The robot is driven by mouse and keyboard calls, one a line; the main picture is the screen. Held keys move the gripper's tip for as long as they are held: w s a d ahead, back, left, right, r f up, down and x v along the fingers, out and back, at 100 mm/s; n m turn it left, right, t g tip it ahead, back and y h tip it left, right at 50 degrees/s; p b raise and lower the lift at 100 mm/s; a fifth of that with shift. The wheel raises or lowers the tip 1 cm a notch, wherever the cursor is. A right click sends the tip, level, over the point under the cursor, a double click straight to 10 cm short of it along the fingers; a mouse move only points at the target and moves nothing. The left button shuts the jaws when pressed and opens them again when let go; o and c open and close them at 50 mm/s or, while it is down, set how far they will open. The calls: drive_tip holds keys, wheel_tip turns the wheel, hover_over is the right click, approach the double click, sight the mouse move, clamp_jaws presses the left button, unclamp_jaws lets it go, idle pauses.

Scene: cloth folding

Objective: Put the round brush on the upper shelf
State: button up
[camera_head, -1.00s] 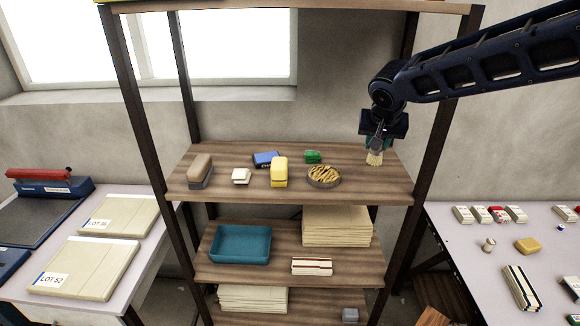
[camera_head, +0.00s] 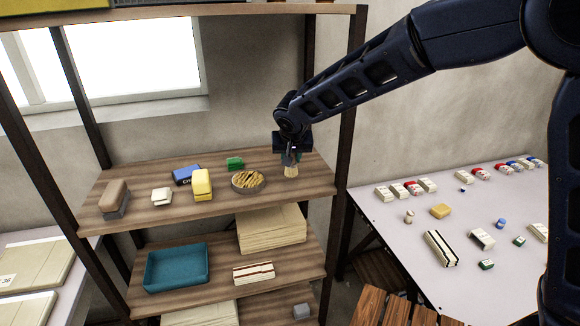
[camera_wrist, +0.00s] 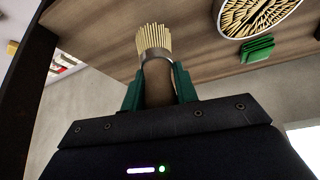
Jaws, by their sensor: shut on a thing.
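The round brush (camera_wrist: 155,70) has pale bristles, a metal band and a brown handle. My gripper (camera_wrist: 158,88) is shut on its handle with green fingers on both sides. In the head view my gripper (camera_head: 291,160) is over the right end of the upper wooden shelf (camera_head: 130,220), and the brush (camera_head: 291,171) hangs bristles down. The bristle tips are at or just above the board; I cannot tell whether they touch.
A shelf post (camera_head: 345,120) stands close on the right.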

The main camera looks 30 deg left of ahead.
sight(291, 167)
drive_tip(key=shift+f, duration=1.65)
drive_tip(key=shift+f, duration=0.2)
drive_tip(key=o, duration=1)
drive_tip(key=shift+r, duration=0.1)
drive_tip(key=v, duration=1.2)
drive_tip(key=shift+r, duration=0.1)
drive_tip(key=shift+d, duration=0.1)
